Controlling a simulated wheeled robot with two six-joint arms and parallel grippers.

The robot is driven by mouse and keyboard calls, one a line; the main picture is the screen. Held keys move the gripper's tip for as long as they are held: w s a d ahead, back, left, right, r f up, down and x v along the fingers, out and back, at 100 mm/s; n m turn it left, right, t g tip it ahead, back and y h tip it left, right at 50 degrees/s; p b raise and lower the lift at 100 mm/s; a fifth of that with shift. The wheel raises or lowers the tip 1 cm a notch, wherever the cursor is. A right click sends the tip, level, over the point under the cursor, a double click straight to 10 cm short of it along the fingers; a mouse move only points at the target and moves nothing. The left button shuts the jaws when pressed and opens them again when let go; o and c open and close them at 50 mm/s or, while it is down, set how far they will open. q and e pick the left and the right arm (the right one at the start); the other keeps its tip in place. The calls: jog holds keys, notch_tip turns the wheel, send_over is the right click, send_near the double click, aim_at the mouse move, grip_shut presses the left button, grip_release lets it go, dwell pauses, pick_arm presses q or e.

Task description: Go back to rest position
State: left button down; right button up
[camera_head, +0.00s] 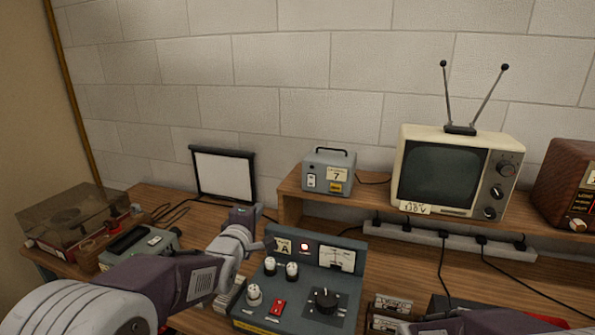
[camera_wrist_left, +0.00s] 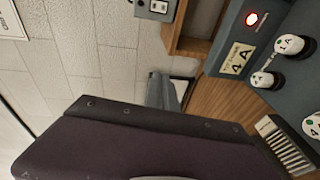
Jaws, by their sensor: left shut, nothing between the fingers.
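My left arm reaches in from the lower left in the head view. Its gripper (camera_head: 246,217) is shut and empty, just left of the grey-blue control panel (camera_head: 345,284). In the left wrist view the gripper's purple body fills the lower middle, with the grey fingers (camera_wrist_left: 165,92) beyond it. The panel shows a lit red lamp (camera_head: 304,246), a meter, white knobs, a red switch and a black dial. Part of my right arm shows at the bottom right edge; its gripper is out of frame.
A raised shelf carries a grey box (camera_head: 328,172), a television (camera_head: 455,172) and a brown radio (camera_head: 571,187). A power strip (camera_head: 432,239) with cables runs below. A turntable (camera_head: 75,220) and a small screen (camera_head: 222,174) stand left. Cassettes (camera_head: 389,308) lie right of the panel.

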pick_arm(q)
jog(key=s+a+f+m+g+y, duration=0.2)
jog(key=s+a+f+m+g, duration=0.3)
jog(key=s+f, duration=0.6)
jog(key=s+a+f+m+g, duration=0.1)
jog(key=s+f+m+g, duration=0.4)
jog(key=s, duration=0.5)
jog(key=s+f+m+g, duration=0.5)
jog(key=s+f, duration=0.3)
jog(key=s, duration=0.2)
jog(key=shift+s+a+f+p, duration=0.2)
jog(key=shift+a+f+p, duration=0.1)
jog(key=shift+a+f, duration=0.1)
pick_arm(e)
jog(key=shift+r, duration=0.55)
